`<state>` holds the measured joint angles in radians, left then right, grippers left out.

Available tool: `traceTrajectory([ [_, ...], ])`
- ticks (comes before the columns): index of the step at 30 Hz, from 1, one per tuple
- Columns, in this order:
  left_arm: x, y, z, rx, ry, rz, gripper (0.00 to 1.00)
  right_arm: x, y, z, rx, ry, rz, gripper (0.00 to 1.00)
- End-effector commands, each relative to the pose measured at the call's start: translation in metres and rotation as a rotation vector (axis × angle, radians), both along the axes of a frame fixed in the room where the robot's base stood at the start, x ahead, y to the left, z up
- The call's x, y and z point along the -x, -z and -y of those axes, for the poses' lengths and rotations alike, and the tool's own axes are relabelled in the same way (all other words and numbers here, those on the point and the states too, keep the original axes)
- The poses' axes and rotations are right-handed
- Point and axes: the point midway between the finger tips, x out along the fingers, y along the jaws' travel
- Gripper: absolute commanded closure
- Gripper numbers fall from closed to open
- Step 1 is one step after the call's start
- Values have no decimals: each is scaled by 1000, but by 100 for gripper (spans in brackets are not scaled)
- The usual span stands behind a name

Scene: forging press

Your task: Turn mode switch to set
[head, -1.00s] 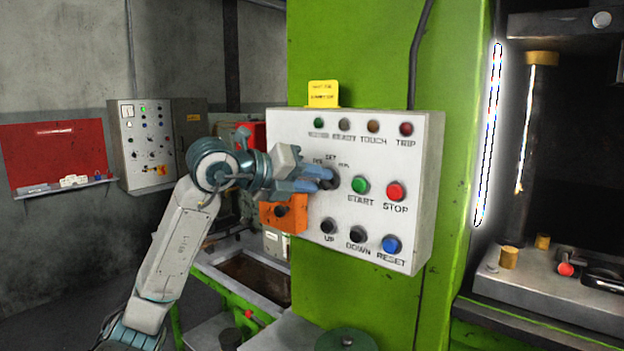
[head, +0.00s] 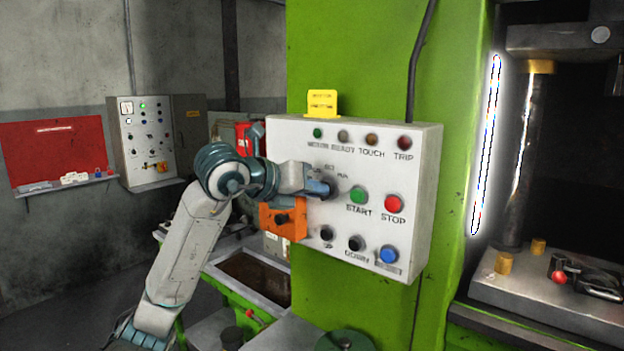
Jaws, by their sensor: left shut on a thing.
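The mode switch (head: 331,190) is a dark knob on the white control panel (head: 290,135), left of the green START button. Small labels sit around it, with SET at the top. My left gripper (head: 325,188) comes in from the left and is shut on the knob. Its fingers and wrist cover the left part of the switch, so I cannot tell where the switch points. My right gripper is not in view.
The red STOP button (head: 393,204), START button (head: 357,195), black UP and DOWN buttons and blue RESET button (head: 389,255) are close by. An orange box (head: 284,220) with a black knob sits just below my left wrist.

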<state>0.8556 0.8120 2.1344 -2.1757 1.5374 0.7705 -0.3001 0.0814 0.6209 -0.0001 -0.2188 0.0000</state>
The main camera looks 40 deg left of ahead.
Motion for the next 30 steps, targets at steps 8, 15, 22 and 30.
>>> traceTrajectory([
  [8,0,-4,3,-216,1,18,100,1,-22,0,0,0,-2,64],
  [15,0,-3,4,-349,1,30,100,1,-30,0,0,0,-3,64],
  [22,0,-2,4,-411,-1,34,100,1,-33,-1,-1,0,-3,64],
  [30,0,-1,4,-427,0,35,100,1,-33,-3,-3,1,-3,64],
])
